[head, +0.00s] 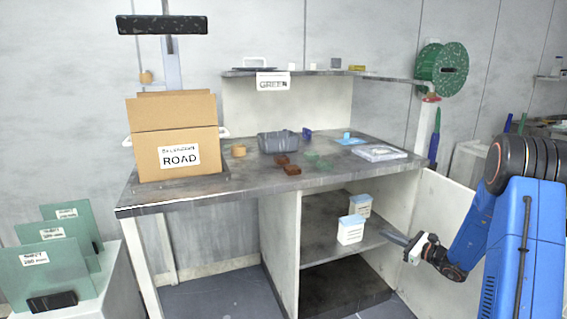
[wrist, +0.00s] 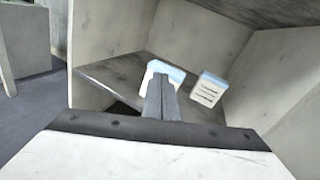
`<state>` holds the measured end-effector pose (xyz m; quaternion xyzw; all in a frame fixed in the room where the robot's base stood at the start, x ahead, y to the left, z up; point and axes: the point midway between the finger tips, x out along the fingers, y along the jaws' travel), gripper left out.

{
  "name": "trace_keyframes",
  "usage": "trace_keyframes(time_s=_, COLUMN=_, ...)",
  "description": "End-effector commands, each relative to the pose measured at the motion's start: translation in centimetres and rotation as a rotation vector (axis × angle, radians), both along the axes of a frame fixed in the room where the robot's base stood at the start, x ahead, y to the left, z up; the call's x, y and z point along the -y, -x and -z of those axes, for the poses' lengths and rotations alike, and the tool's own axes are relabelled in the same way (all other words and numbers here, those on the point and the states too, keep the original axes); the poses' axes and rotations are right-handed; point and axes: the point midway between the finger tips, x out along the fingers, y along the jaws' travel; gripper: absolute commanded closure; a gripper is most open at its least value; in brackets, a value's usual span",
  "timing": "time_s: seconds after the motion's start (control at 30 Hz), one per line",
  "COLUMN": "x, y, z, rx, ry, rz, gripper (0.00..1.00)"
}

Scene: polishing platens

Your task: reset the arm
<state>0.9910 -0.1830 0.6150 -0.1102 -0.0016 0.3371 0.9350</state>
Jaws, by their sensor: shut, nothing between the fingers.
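My arm reaches in from the right in the head view. My gripper (head: 394,236) is shut and empty at the open front of the cabinet under the workbench. In the wrist view my gripper (wrist: 160,88) points into the cabinet, at its shelf (wrist: 115,75). Two white containers with blue lids stand on that shelf. The nearer container (head: 350,230) is left of my gripper in the head view, apart from it. The farther container (head: 360,205) stands behind it. In the wrist view the fingers partly hide one container (wrist: 163,68); the other container (wrist: 208,90) is to their right.
The workbench top (head: 235,186) holds a cardboard box (head: 175,135), a grey bin (head: 278,141) and small parts. An open cabinet door (head: 440,215) is close beside my arm. Glass panels (head: 60,265) stand at the left. Floor shows in front of the bench.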

Motion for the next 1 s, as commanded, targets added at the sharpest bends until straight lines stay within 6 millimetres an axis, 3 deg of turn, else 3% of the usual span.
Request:
trace_keyframes(time_s=0.03, x=-1.8, y=0.9, z=-1.6, rx=0.014, ry=0.036, rz=-0.047, gripper=1.0)
trace_keyframes(time_s=0.2, x=-7.0, y=4.6, z=-5.1, rx=0.044, ry=0.163, rz=-0.205, gripper=1.0)
trace_keyframes(time_s=0.5, x=-14.3, y=12.6, z=-9.4, rx=0.107, ry=0.405, rz=-0.467, gripper=1.0)
trace_keyframes(time_s=0.8, x=-18.7, y=21.4, z=-11.9, rx=0.183, ry=0.668, rz=-0.703, gripper=1.0)
trace_keyframes(time_s=1.0, x=-20.1, y=27.2, z=-12.7, rx=0.241, ry=0.856, rz=-0.845, gripper=1.0)
